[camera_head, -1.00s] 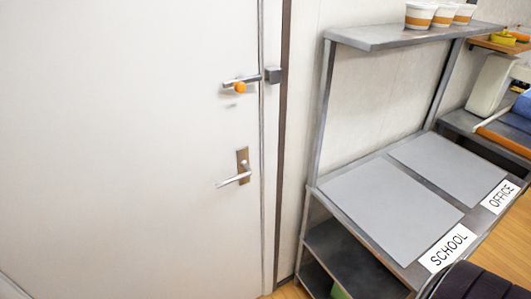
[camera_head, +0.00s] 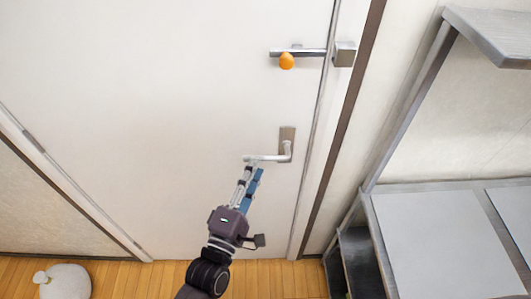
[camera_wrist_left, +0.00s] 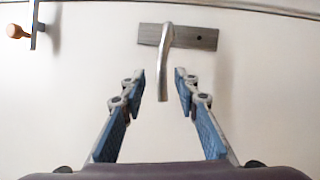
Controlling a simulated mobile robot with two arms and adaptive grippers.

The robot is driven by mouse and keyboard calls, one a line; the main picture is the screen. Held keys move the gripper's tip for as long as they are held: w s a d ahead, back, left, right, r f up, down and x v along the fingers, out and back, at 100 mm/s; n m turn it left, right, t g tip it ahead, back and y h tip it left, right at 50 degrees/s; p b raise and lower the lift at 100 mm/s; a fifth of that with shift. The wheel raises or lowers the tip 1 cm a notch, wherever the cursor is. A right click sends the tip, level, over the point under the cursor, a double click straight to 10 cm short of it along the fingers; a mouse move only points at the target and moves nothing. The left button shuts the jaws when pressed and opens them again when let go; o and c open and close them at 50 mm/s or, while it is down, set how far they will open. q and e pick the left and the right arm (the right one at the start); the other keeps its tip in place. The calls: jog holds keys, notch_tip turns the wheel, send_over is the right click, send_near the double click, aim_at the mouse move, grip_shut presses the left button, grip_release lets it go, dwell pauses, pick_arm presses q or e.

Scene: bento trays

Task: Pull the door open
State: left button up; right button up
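A white door (camera_head: 150,90) fills the left and middle of the head view and looks shut. Its silver lever handle (camera_head: 268,158) sits on a brown-grey plate near the right edge. Above it is a latch bar (camera_head: 300,53) with an orange knob (camera_head: 286,61). My left gripper (camera_head: 252,174) is just below the lever's free end. In the left wrist view, the lever (camera_wrist_left: 164,75) points between the open blue-padded fingers (camera_wrist_left: 160,75), with gaps on both sides. The lever's plate (camera_wrist_left: 185,37) is beyond the fingertips. My right gripper is not in view.
A grey metal shelf unit (camera_head: 375,189) stands right of the door, close to the frame. A dark post (camera_head: 340,130) runs beside the door. A pale rounded object (camera_head: 63,283) is on the wooden floor (camera_head: 120,275) at lower left.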

aim_at(262, 158)
pick_arm(q)
jog(key=p+x, duration=0.1)
jog(key=x, duration=0.3)
jog(key=shift+d, duration=0.2)
jog(key=shift+w+d, duration=0.1)
jog(key=shift+w, duration=0.25)
grip_shut()
jog(key=shift+f, duration=0.1)
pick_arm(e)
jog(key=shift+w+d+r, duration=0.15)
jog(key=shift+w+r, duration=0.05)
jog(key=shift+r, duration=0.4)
